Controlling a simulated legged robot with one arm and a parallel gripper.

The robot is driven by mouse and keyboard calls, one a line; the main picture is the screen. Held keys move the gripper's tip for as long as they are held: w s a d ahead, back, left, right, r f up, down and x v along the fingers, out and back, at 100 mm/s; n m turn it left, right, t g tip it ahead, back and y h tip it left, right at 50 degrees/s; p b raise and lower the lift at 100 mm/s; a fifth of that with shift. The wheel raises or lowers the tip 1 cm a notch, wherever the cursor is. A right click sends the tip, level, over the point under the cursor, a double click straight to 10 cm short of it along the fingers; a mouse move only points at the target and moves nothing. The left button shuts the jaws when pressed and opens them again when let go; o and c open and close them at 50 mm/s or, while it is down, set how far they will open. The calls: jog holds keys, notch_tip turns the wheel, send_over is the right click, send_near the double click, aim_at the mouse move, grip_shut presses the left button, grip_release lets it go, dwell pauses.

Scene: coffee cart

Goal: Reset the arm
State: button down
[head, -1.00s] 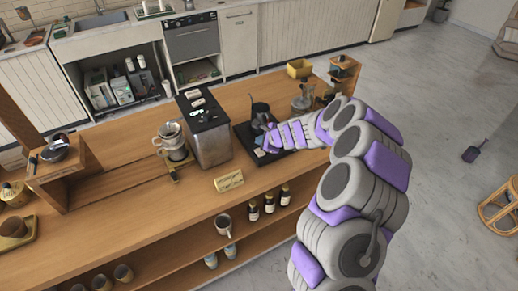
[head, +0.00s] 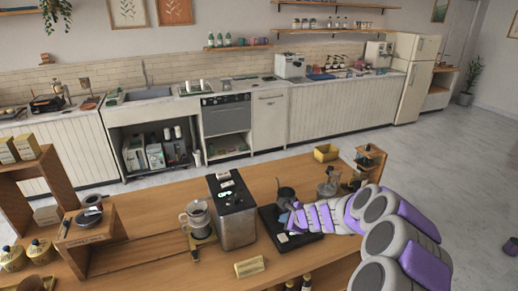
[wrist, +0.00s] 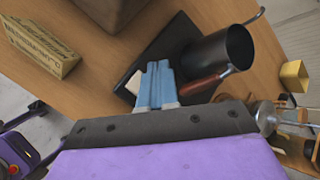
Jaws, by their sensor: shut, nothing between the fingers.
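My gripper (head: 288,218) is low over the wooden cart top, above the black tray. In the wrist view its two blue fingers (wrist: 158,82) are together with nothing between them. A dark metal pitcher (wrist: 222,52) with a wooden handle (wrist: 205,83) stands on the black tray (wrist: 176,35), just right of the fingers. The handle lies close beside the fingers but is not held. In the head view the pitcher (head: 286,194) is behind my gripper, and my forearm hides part of the cart's right end.
A steel machine (head: 235,212) stands left of the tray, with a glass dripper (head: 198,220) beyond it. A small sign box (head: 249,267) lies near the front edge. A yellow bin (head: 326,153) and a wooden shelf (head: 370,160) stand at the right end.

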jog(key=s+a+r+n+g+y, duration=0.3)
jog(key=s+a+r+n, duration=0.7)
jog(key=s+a+r, duration=0.35)
jog(key=s+r+n+g+h, duration=0.2)
jog(key=s+n+g, duration=0.3)
jog(key=s, duration=1.1)
jog(key=s+d+n+g+h, duration=0.1)
jog(key=s+d+n+h, duration=0.1)
jog(key=s+d, duration=0.4)
jog(key=s+d+n+h, duration=0.3)
jog(key=s+d, duration=0.4)
jog(key=s, duration=0.9)
jog(key=shift+d+f+n+g+h+b, duration=0.25)
jog(key=shift+f+n+g+h+b, duration=0.05)
jog(key=shift+f+n+g+b, duration=0.1)
